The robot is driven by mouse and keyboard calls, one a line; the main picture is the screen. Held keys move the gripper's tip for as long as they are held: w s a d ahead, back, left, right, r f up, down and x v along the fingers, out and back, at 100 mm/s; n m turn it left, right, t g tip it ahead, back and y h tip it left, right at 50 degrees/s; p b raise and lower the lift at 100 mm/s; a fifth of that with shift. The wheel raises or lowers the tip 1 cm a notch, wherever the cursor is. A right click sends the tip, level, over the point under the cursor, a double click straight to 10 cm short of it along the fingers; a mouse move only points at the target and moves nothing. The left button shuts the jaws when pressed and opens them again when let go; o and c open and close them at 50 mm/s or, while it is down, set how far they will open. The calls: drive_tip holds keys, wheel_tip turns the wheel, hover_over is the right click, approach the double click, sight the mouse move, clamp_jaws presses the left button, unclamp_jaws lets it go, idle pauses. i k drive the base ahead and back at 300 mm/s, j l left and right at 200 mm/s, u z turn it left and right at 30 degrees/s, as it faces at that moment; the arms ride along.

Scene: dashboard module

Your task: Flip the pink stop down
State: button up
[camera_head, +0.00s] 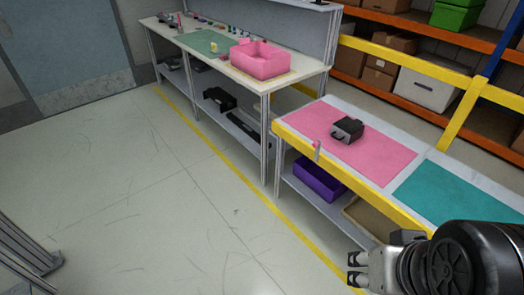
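My gripper (355,271) is at the lower right, in front of the table's front side and well apart from the stop. Its two fingers point left with a gap between them, and nothing is held. A second small pink upright piece (179,22) stands on the far workbench.
A black box-like device (347,129) sits on the pink mat. A teal mat (460,203) lies to its right. A purple bin (319,182) is on the shelf below. A pink bin (260,61) stands on the far bench.

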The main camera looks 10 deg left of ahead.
sight(315, 152)
drive_tip(key=i+u, duration=0.1)
drive_tip(key=i, duration=0.45)
drive_tip(key=i+u, duration=0.1)
drive_tip(key=i, duration=0.45)
drive_tip(key=i+l+u, duration=0.1)
drive_tip(key=i, duration=0.45)
drive_tip(key=i+l, duration=0.2)
drive_tip(key=i, duration=0.3)
drive_tip(key=i+u, duration=0.05)
